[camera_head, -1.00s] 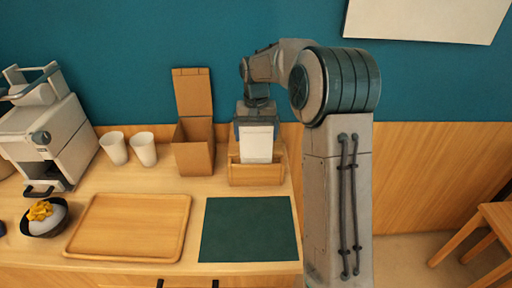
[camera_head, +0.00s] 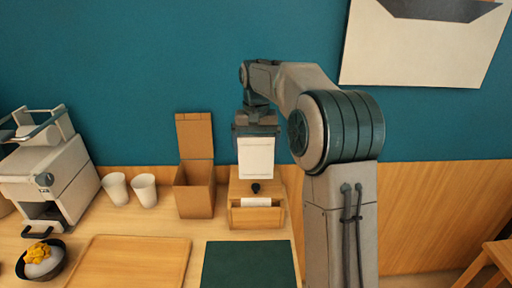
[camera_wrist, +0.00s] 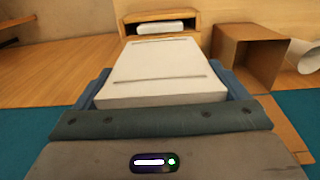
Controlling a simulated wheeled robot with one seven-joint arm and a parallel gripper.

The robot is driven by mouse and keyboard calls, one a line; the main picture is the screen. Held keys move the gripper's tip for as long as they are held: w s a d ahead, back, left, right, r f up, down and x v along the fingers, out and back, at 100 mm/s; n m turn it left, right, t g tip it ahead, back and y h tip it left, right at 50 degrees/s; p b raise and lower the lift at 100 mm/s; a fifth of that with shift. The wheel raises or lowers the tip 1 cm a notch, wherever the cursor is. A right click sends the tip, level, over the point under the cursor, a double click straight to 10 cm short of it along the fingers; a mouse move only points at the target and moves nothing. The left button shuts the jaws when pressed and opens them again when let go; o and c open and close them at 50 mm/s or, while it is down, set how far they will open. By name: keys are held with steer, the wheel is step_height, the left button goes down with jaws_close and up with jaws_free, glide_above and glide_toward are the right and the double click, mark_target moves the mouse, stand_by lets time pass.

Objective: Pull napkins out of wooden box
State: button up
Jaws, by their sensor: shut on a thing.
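The wooden box (camera_head: 246,217) stands on the counter against the back wall, with a dark round knob on it and an open front compartment. A white stack of napkins (camera_head: 256,158) is held by my gripper (camera_head: 256,132) above the box, clear of it. In the wrist view my gripper (camera_wrist: 165,95) is shut on the napkins (camera_wrist: 160,60), with its blue fingers at both sides. Some white napkins (camera_head: 256,202) still show inside the box's compartment, and they also show in the wrist view (camera_wrist: 160,27).
An open cardboard box (camera_head: 195,195) stands just left of the wooden box, with two white cups (camera_head: 144,190) beyond it. A wooden tray (camera_head: 130,243) and a dark green mat (camera_head: 248,264) lie in front. A coffee machine (camera_head: 45,185) and a bowl (camera_head: 42,262) are at the left.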

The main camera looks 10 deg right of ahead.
steer(key=shift+r+p, duration=3.15)
steer(key=shift+r, duration=1.75)
